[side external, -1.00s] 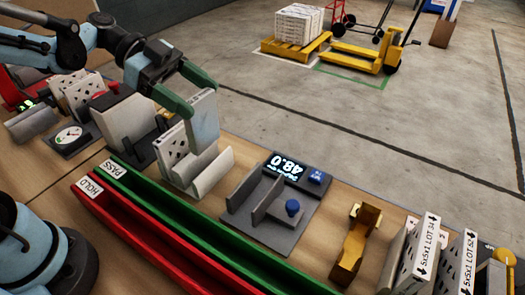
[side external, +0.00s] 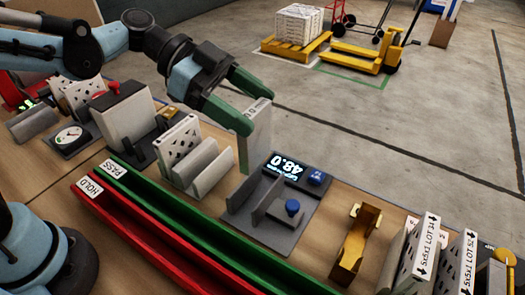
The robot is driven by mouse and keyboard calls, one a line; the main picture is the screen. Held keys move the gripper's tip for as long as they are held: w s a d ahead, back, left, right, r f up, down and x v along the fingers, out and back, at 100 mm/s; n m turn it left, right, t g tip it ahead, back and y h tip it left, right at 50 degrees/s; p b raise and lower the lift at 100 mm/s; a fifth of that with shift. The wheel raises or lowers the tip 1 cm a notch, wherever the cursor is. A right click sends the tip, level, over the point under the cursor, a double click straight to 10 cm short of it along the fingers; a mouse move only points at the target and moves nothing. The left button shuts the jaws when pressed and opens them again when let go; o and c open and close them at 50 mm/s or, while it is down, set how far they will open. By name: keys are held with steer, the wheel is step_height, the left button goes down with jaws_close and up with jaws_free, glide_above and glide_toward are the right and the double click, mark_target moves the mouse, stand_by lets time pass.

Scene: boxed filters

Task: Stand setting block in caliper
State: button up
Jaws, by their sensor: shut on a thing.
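The setting block, a thin light-grey slab (side external: 257,143), is upright between the green fingers of my gripper (side external: 255,112), which is shut on it. Some dark lettering shows at its top edge. The block is above and behind the caliper's left end. Whether its lower edge touches anything is unclear.
A grey holder (side external: 205,170) with a perforated plate stands left of the caliper. Green PASS (side external: 200,220) and red HOLD (side external: 165,255) channels run along the front. A yellow cradle (side external: 355,245) and boxed filters (side external: 425,250) stand to the right.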

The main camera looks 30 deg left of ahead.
steer(key=shift+f, duration=5.85)
steer(key=o, duration=1.8)
